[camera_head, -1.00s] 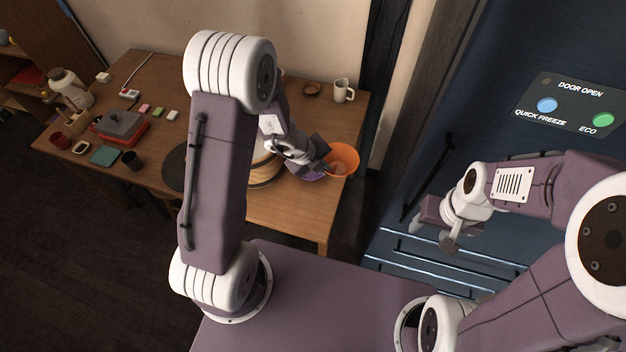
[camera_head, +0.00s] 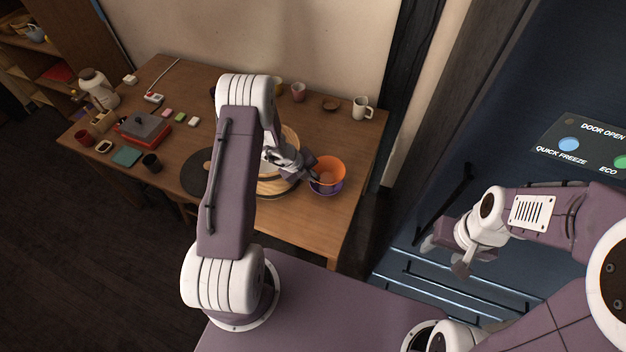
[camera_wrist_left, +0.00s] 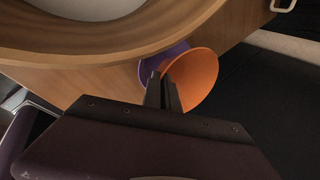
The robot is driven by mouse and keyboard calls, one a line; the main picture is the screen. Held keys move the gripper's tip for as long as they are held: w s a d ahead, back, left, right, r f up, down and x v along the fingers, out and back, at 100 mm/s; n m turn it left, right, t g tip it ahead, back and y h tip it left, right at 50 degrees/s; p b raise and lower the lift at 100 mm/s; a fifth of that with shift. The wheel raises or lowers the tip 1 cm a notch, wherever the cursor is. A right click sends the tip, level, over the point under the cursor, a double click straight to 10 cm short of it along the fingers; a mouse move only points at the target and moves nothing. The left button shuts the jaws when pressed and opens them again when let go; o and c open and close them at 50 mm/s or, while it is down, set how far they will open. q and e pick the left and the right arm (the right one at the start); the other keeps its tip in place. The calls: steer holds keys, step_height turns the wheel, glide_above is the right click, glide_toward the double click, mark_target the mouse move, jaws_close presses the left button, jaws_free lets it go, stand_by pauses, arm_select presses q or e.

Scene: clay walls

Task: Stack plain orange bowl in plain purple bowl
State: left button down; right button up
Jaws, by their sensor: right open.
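The orange bowl (camera_head: 330,167) is at the right front part of the wooden table, over the purple bowl (camera_head: 327,188), whose rim shows below and around it. My left gripper (camera_head: 311,176) is at the orange bowl's left rim. In the left wrist view, its fingers (camera_wrist_left: 164,92) are close together on the edge of the orange bowl (camera_wrist_left: 192,80). The purple bowl (camera_wrist_left: 158,62) shows behind and left of it there. Whether the orange bowl rests in the purple bowl or is held just above it cannot be told. My right gripper (camera_head: 445,254) is open and empty, away from the table.
A round wooden container (camera_head: 281,178) stands just left of the bowls. A white mug (camera_head: 362,108), a brown dish (camera_head: 331,104) and a pink cup (camera_head: 298,92) stand at the back. A blue panelled appliance (camera_head: 520,110) rises on the right.

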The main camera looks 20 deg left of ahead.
mark_target(313, 187)
arm_select(q)
steer(key=shift+f, duration=1.35)
steer(key=shift+w+a, duration=0.1)
steer(key=shift+a, duration=0.05)
steer(key=shift+f+b, duration=0.25)
steer(key=shift+b, duration=0.05)
steer(key=shift+f, duration=0.4)
steer(key=c, duration=1.6)
jaws_free()
steer(key=shift+r, duration=0.1)
steer(key=shift+c, duration=0.2)
